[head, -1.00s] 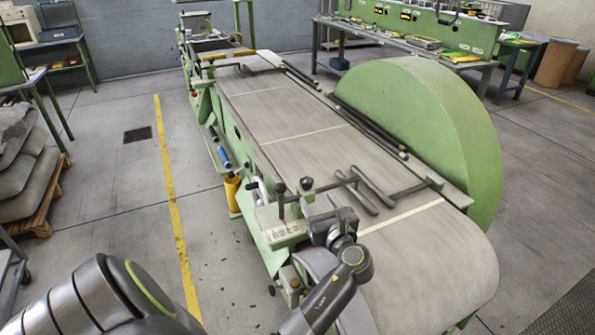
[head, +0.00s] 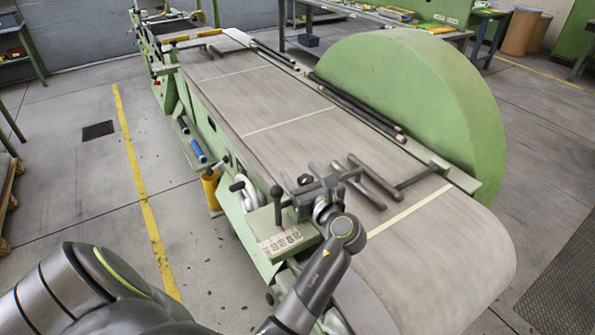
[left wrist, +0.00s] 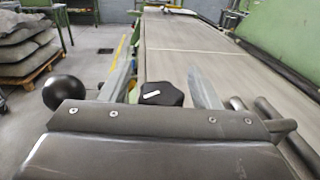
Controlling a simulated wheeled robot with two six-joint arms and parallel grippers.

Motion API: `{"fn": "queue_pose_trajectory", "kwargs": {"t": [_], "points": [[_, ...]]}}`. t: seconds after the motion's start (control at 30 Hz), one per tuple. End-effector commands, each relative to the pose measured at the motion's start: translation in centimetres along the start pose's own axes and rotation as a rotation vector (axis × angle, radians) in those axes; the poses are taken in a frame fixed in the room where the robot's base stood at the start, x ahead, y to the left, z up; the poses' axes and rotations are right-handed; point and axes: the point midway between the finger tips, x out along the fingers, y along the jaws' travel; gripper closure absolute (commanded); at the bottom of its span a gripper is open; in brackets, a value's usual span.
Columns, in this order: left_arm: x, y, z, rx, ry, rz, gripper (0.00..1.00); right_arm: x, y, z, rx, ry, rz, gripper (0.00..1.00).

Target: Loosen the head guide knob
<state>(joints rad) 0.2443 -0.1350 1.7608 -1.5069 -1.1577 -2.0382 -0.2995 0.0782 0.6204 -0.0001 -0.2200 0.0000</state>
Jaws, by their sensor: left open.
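A black lobed knob (head: 305,179) sits above the near left edge of the green machine's belt. It also shows in the left wrist view (left wrist: 162,94), with a small white mark on it. My left gripper (head: 311,176) is open, with one finger on each side of the knob. In the left wrist view my left gripper (left wrist: 162,82) shows gaps between both fingers and the knob. The knob's lower part is hidden behind the gripper body. My right gripper is not in view.
A black ball-ended lever (head: 277,193) stands just left of the gripper; its ball (left wrist: 62,93) is close to the left in the wrist view. Grey guide bars (head: 367,183) lie over the belt (head: 290,130) to the right. A big green drum guard (head: 440,110) stands beyond.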

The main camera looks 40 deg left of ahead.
Motion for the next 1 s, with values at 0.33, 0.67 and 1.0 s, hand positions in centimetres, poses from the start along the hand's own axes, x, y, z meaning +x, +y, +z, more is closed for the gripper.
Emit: {"fn": "queue_pose_trajectory", "kwargs": {"t": [0.33,0.67,1.0], "points": [[0.00,-0.01,0.04,0.000,0.000,0.000,0.58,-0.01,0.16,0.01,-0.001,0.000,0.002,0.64],[0.01,0.00,0.04,0.000,0.000,0.002,0.88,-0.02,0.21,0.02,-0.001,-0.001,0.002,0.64],[0.02,0.09,0.22,0.001,-0.001,0.101,0.88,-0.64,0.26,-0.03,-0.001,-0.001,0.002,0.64]]}}
